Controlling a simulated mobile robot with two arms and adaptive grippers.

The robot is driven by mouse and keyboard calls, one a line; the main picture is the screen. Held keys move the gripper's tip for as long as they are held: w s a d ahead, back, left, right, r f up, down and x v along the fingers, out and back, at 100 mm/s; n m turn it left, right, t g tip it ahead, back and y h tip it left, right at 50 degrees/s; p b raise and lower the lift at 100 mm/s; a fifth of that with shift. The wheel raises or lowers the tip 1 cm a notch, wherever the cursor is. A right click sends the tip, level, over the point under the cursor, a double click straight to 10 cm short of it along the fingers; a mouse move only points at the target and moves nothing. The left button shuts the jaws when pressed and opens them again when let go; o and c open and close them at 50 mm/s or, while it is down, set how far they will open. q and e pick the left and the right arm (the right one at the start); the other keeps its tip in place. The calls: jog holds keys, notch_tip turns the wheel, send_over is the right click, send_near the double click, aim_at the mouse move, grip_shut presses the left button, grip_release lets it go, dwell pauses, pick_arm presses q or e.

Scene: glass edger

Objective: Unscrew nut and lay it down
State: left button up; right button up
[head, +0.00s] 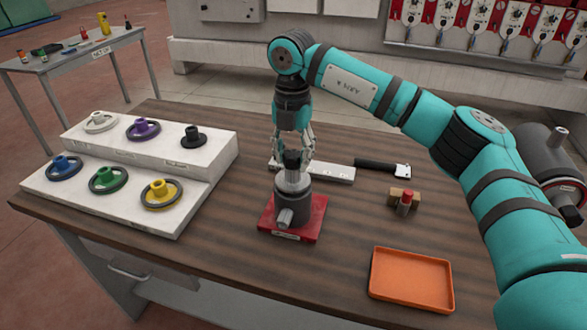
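A grey cylindrical spindle fixture (292,200) stands upright on a red base plate (313,225) near the middle of the table. A dark nut-like piece (292,160) sits at its top. My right gripper (294,158) points straight down over the fixture, with its fingers on either side of the dark piece. At this size I cannot tell whether the fingers touch it. An orange tray (411,280) lies empty at the front right of the table. My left gripper is not in view.
A white two-step rack (205,205) with several coloured handwheels stands at the left. A flat metal bar (332,172), a black-handled tool (380,166) and a small wooden block with a red-topped piece (404,201) lie right of the fixture. The wood around the orange tray is clear.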

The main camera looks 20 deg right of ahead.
jog(key=c, duration=0.4)
jog(key=n, duration=0.2)
jog(key=shift+n, duration=0.3)
jog(key=shift+c, duration=0.2)
jog(key=n+p, duration=0.1)
jog(key=n, duration=0.4)
jog(key=shift+r, duration=0.1)
jog(key=n, duration=0.9)
jog(key=shift+p, duration=0.3)
